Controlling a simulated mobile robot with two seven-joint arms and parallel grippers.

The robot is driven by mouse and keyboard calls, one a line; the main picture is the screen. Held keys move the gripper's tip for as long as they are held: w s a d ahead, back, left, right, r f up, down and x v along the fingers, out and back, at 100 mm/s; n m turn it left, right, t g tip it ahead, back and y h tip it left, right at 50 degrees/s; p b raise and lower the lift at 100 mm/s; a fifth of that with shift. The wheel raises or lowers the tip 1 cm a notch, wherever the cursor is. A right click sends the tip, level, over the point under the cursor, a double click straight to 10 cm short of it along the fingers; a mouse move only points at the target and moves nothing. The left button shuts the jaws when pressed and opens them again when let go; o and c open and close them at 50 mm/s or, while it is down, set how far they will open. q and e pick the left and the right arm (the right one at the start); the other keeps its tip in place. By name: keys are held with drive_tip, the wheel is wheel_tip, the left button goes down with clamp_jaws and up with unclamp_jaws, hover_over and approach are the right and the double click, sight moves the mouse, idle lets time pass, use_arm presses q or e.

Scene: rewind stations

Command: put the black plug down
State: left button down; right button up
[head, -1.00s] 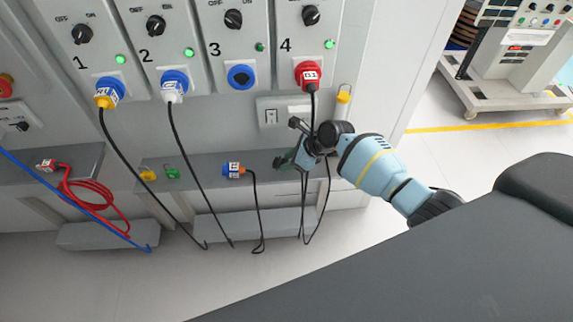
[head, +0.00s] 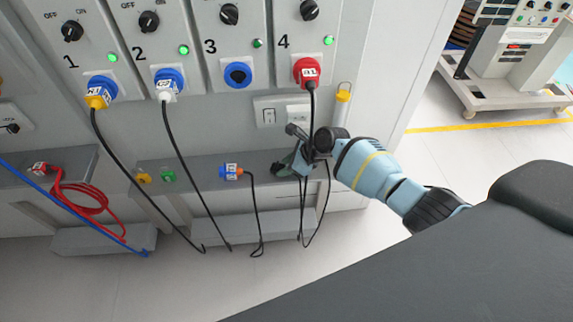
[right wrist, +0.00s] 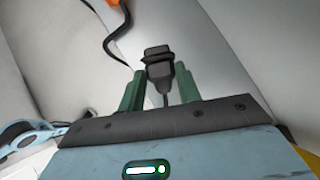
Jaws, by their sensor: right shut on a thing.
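The black plug (right wrist: 158,65) shows in the right wrist view between the two green fingers of my right gripper (right wrist: 159,88), with its cable running back below it. My right gripper (head: 288,163) is shut on it, low over the right end of the grey ledge (head: 200,184) below station 4. In the head view the plug is mostly hidden by the gripper, and I cannot tell whether it touches the ledge. My left gripper is not in view.
Yellow (head: 143,178) and green (head: 168,176) items lie farther left. A red plug (head: 307,72) sits in station 4, its black cable hanging beside my gripper. Socket 3 (head: 238,74) is empty.

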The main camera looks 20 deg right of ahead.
drive_tip(key=o, duration=1.2)
drive_tip(key=shift+c, duration=0.2)
drive_tip(key=shift+r, duration=0.1)
drive_tip(key=shift+s+d+r, duration=0.1)
drive_tip(key=shift+r, duration=0.2)
use_arm(q)
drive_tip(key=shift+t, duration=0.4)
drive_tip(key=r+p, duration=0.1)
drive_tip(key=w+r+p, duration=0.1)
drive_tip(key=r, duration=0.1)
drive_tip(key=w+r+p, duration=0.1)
drive_tip(key=p, duration=0.1)
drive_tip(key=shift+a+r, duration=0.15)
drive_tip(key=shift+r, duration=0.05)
use_arm(e)
drive_tip(key=v, duration=1.1)
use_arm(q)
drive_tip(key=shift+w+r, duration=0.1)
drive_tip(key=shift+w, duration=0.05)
use_arm(e)
drive_tip(key=shift+s+d+r, duration=0.1)
